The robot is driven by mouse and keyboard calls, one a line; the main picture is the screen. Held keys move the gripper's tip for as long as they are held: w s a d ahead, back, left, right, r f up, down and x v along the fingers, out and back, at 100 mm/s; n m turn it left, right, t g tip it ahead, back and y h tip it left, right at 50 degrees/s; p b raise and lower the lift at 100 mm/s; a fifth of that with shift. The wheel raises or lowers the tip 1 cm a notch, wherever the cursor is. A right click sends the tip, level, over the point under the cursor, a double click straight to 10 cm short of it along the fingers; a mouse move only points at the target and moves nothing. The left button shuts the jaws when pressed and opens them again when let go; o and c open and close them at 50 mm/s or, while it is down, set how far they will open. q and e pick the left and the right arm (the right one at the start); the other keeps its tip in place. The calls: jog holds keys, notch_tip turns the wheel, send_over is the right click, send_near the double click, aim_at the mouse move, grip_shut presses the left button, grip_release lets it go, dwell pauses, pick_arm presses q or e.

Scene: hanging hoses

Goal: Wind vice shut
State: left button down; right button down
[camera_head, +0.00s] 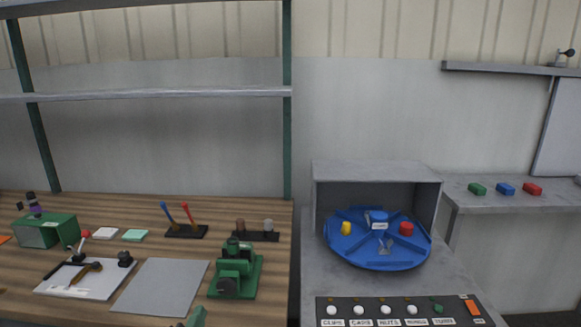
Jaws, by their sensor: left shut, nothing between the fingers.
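The green vice (236,271) stands on its green base plate near the right end of the wooden bench. Its jaws and dark screw end face the front left, and its handle is too small to make out clearly. Only a small green tip of what looks like my left gripper (196,318) shows at the bottom edge, in front of and left of the vice and apart from it. It is shut and empty. My right gripper is not in view.
A grey mat (161,287) lies left of the vice, and a white board with tools (86,278) lies further left. A dark block with two pegs (256,236) stands behind the vice. A blue turntable (377,257) and a labelled button panel (398,311) are right of the bench.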

aim_at(227, 287)
pick_arm(q)
jog(key=w+m, duration=0.3)
jog(key=w+f+m, duration=0.1)
jog(key=m, duration=0.1)
jog(key=shift+w+d+f+p, duration=0.1)
jog(key=shift+w+d+p, duration=0.1)
jog(key=shift+d+p, duration=0.2)
jog(key=shift+w, duration=0.85)
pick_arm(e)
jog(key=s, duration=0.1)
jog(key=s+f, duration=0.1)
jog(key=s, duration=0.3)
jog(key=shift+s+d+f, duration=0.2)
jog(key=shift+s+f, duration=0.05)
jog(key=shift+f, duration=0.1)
pick_arm(q)
jog(key=shift+d, duration=0.3)
